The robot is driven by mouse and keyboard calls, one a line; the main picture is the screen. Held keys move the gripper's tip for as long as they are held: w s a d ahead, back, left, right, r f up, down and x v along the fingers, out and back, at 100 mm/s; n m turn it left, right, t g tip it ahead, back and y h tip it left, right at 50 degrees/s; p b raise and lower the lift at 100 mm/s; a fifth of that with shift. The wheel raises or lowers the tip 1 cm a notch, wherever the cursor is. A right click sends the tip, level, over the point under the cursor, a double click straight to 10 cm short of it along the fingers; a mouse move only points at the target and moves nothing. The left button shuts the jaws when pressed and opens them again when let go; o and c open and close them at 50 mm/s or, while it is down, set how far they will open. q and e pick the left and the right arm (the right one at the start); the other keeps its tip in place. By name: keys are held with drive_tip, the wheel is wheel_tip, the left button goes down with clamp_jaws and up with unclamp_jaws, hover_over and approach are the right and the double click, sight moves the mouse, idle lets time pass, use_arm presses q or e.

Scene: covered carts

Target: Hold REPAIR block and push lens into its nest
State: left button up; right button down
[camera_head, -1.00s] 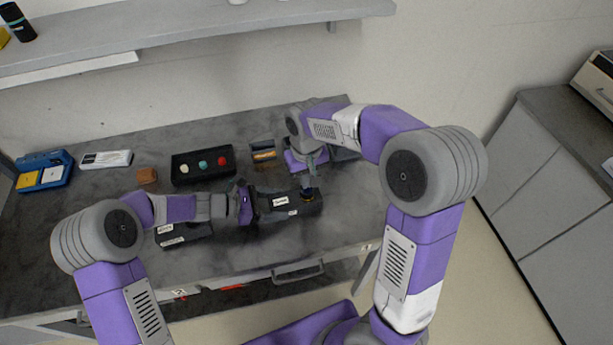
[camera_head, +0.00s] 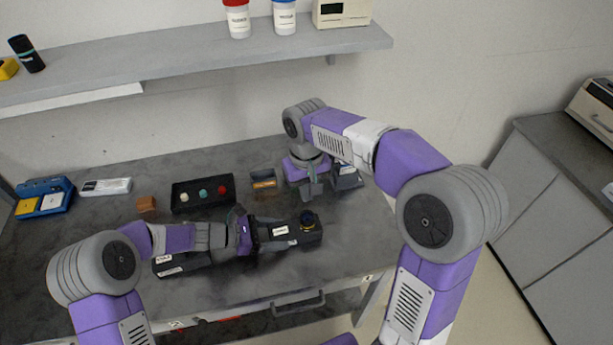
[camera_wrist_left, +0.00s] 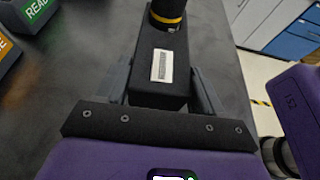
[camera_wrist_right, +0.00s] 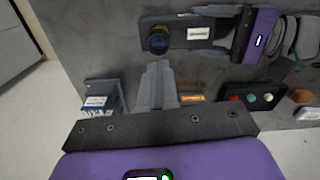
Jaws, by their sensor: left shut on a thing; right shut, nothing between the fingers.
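The black block (camera_head: 279,232) with a white label lies on the bench; I cannot read the label in the head view. My left gripper (camera_wrist_left: 162,85) is shut around the block's near end, with one finger along each side. The lens (camera_head: 307,219), a dark short cylinder with a yellow ring, stands upright at the block's right end. It also shows in the left wrist view (camera_wrist_left: 167,14) and from above in the right wrist view (camera_wrist_right: 158,40). I cannot tell how deep it sits. My right gripper (camera_wrist_right: 158,72) is shut and empty, behind the lens and apart from it.
Behind lie a black tray (camera_head: 179,206) with coloured knobs, a brown block (camera_head: 146,204), an orange-labelled box (camera_head: 264,187) and a dark bin (camera_head: 349,176) beside my right gripper. A blue case (camera_head: 39,185) is at far left. The bench front right is clear.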

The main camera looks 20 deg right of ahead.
wheel_tip(320, 180, up, 7)
drive_tip(key=shift+f, duration=0.1)
use_arm(q)
drive_tip(key=o, duration=1.1)
drive_tip(key=shift+o, duration=0.2)
